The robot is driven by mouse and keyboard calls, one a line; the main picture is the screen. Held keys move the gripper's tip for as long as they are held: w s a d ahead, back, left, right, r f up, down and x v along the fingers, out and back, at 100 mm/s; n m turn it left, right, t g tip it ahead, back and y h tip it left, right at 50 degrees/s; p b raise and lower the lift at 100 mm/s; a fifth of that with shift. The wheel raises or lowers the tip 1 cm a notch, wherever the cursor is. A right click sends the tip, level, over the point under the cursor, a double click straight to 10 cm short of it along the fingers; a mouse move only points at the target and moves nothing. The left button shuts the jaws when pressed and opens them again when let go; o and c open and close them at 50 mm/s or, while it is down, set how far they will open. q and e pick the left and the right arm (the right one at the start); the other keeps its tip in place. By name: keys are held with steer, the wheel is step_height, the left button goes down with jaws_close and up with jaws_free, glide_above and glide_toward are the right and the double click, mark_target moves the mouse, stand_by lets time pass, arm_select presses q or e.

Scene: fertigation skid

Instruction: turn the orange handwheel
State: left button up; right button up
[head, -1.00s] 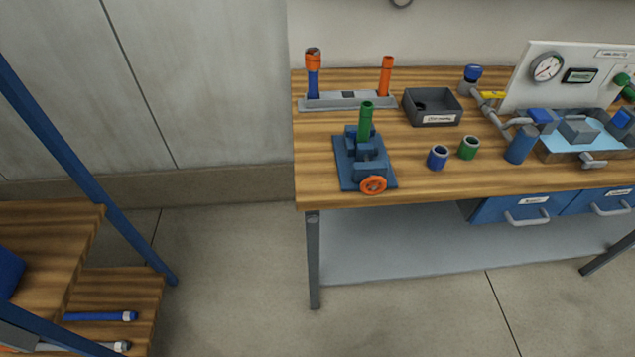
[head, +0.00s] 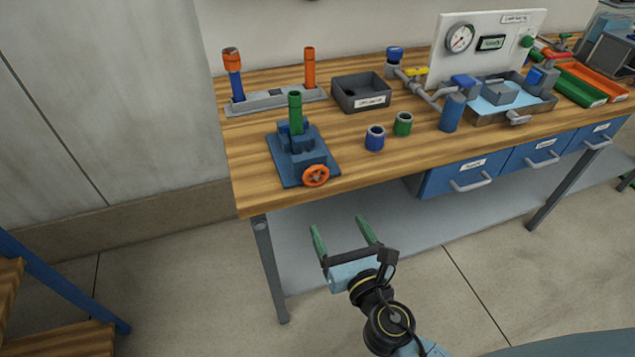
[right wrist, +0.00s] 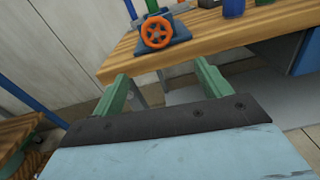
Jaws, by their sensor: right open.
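The orange handwheel (head: 315,176) is on the front of a blue vise (head: 301,155) near the left front corner of the workbench. A green upright tube (head: 295,113) stands in the vise. The handwheel also shows in the right wrist view (right wrist: 156,32), ahead of the fingers and above them in the picture. My right gripper (head: 341,230) is open and empty, with green fingers. It is in front of the bench's front edge, below and apart from the handwheel. My left gripper is not in view.
The wooden workbench (head: 245,192) holds a grey bin (head: 362,92), a blue cup (head: 375,138), a green cup (head: 403,124) and a rack (head: 275,99) with orange-topped tubes. Blue drawers (head: 470,174) hang below. Floor in front is clear; a shelf stands at left.

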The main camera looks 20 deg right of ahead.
mark_target(317, 177)
steer(key=shift+n, duration=0.4)
steer(key=w, duration=0.4)
steer(key=w+r, duration=0.1)
steer(key=w, duration=0.3)
steer(key=w+p, duration=0.1)
steer(key=w, duration=0.3)
steer(key=shift+w+a+r, duration=0.25)
steer(key=shift+r, duration=0.05)
steer(key=shift+w, duration=0.4)
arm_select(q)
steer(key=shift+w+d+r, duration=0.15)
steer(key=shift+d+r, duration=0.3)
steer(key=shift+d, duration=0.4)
arm_select(e)
steer(key=c, duration=1)
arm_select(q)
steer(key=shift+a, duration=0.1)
